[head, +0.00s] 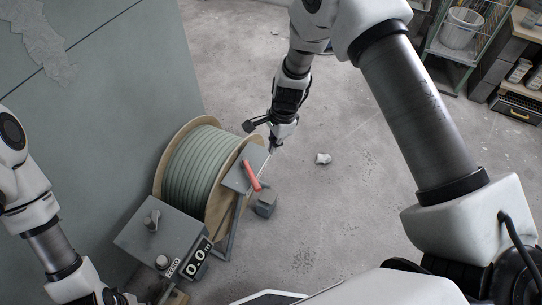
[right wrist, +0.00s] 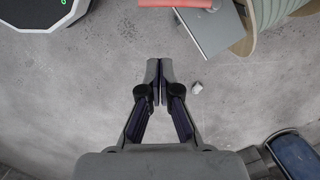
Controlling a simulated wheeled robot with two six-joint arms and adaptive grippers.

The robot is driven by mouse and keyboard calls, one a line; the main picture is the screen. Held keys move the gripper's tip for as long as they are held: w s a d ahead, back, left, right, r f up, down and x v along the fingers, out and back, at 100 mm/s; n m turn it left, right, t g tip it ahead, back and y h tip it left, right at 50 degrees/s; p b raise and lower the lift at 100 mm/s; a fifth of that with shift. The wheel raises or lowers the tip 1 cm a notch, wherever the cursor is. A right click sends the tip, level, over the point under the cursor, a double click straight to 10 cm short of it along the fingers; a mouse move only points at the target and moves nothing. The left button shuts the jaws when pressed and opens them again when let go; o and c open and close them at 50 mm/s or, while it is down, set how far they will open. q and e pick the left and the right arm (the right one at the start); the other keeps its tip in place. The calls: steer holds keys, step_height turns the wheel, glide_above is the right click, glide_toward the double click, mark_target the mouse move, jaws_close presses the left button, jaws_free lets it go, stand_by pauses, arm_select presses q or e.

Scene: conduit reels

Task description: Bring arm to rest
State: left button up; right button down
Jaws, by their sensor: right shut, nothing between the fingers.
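My right arm reaches down from the top of the head view, and its gripper (head: 272,148) hangs beside the reel stand. In the right wrist view my right gripper (right wrist: 157,68) is shut with its fingertips together and nothing between them. Below it is bare concrete floor. A red handle (head: 252,175) on a grey plate of the reel stand is close by; it also shows at the top of the right wrist view (right wrist: 175,3), apart from the fingers. My left arm comes in at the left edge of the head view; its fingers are not visible.
A reel of green conduit (head: 192,165) with wooden flanges stands against a grey-green panel (head: 95,75). A grey meter box (head: 160,232) reads 0.0 m. A small pale crumpled scrap (head: 323,159) lies on the floor. Shelving with a white bucket (head: 460,28) is at top right.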

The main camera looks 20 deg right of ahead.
steer(key=shift+d+r, duration=0.2)
steer(key=shift+r, duration=0.05)
stand_by(0.3)
steer(key=s+d+f+n, duration=0.1)
steer(key=s+f+n, duration=0.1)
steer(key=s+n, duration=0.3)
steer(key=s+d+f+n+h, duration=0.1)
steer(key=s+f+n, duration=0.2)
steer(key=s, duration=1)
steer(key=s+d+f+n+p, duration=0.1)
steer(key=s+d+f+n, duration=0.1)
steer(key=s+n, duration=0.6)
steer(key=shift+s+f+h, duration=0.4)
steer(key=shift+s+f, duration=0.2)
steer(key=shift+s, duration=0.35)
